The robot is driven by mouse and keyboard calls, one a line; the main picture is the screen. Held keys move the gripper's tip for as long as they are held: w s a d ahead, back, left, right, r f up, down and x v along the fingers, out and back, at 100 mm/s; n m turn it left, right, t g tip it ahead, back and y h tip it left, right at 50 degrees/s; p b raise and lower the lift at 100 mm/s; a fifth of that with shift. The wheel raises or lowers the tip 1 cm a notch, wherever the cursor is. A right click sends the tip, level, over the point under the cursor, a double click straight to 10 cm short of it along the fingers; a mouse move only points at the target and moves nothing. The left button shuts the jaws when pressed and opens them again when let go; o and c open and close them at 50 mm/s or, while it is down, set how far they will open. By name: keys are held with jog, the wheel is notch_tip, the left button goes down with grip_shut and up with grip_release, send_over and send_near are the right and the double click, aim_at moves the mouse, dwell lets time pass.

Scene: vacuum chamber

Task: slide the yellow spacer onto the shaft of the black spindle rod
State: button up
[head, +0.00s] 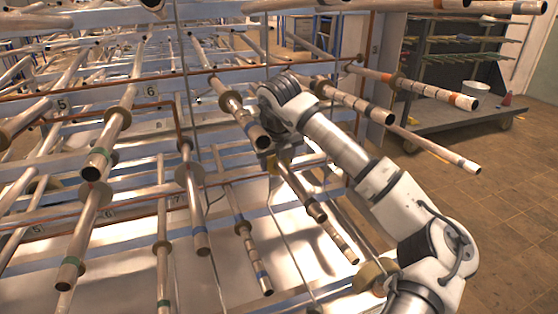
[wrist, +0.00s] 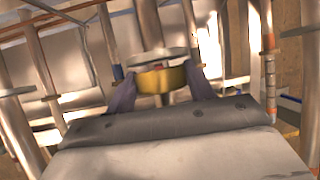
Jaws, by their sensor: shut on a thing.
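The yellow spacer (wrist: 162,79) is a short ring between the two dark fingers of my gripper (wrist: 162,92) in the wrist view. My gripper is shut on it. Just beyond it is a grey disc collar (wrist: 155,56) on a metal rod (wrist: 149,22), roughly in line with the spacer. I cannot tell whether the spacer is around a rod or only in front of it. In the head view my gripper (head: 277,163) is small and partly hidden among rods, with a bit of yellow showing.
Many metal rods with collars and coloured bands, such as a green-banded rod (head: 108,145), stick out of the rack around my arm. A rod with an orange band (head: 430,90) lies right of my wrist. A grey cart (head: 440,115) stands on open floor at the right.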

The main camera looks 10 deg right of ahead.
jog(key=o, duration=1.1)
jog(key=shift+o, duration=0.2)
jog(key=b+v, duration=0.2)
jog(key=v, duration=1.1)
jog(key=shift+r+b, duration=0.3)
jog(key=shift+r, duration=0.1)
jog(key=shift+s+d, duration=0.1)
